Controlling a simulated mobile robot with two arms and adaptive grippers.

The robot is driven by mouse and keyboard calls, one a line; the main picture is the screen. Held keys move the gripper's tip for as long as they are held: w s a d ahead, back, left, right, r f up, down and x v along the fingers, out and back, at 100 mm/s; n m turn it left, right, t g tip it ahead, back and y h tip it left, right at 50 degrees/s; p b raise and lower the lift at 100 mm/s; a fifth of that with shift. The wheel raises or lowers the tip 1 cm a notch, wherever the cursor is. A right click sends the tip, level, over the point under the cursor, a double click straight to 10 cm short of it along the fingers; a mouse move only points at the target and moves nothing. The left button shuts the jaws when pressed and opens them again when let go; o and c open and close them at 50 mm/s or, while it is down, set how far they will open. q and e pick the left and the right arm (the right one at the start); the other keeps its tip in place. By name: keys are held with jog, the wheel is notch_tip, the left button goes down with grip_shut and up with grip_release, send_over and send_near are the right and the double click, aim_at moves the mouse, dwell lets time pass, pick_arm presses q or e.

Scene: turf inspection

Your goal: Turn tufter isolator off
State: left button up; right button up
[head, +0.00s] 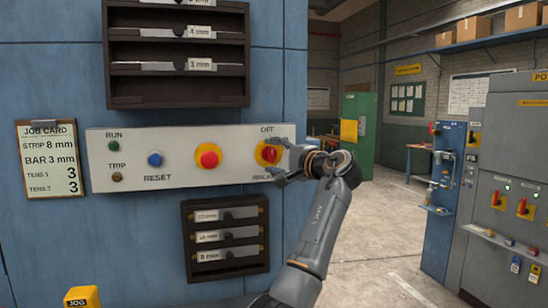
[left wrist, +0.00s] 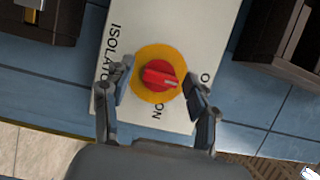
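The tufter isolator is a red rotary knob (head: 269,153) on a yellow disc, at the right end of the pale control panel (head: 180,192). "OFF" is printed above it and a partly hidden isolator label below. In the left wrist view, the red knob (left wrist: 160,75) sits on its yellow disc (left wrist: 158,52), its raised grip and pale mark lying roughly across the picture. My left gripper (left wrist: 158,80) is open, with one finger on each side of the knob. Gaps show between the fingers and the red part; contact with the disc edge is unclear. My right gripper is not in view.
Slotted racks stand above (head: 177,99) and below (head: 226,279). A job card (head: 49,160) hangs left. A power cabinet (head: 511,150) stands right, beyond open floor.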

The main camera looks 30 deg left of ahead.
pick_arm(q)
jog(key=v, duration=1.2)
dwell(0.5)
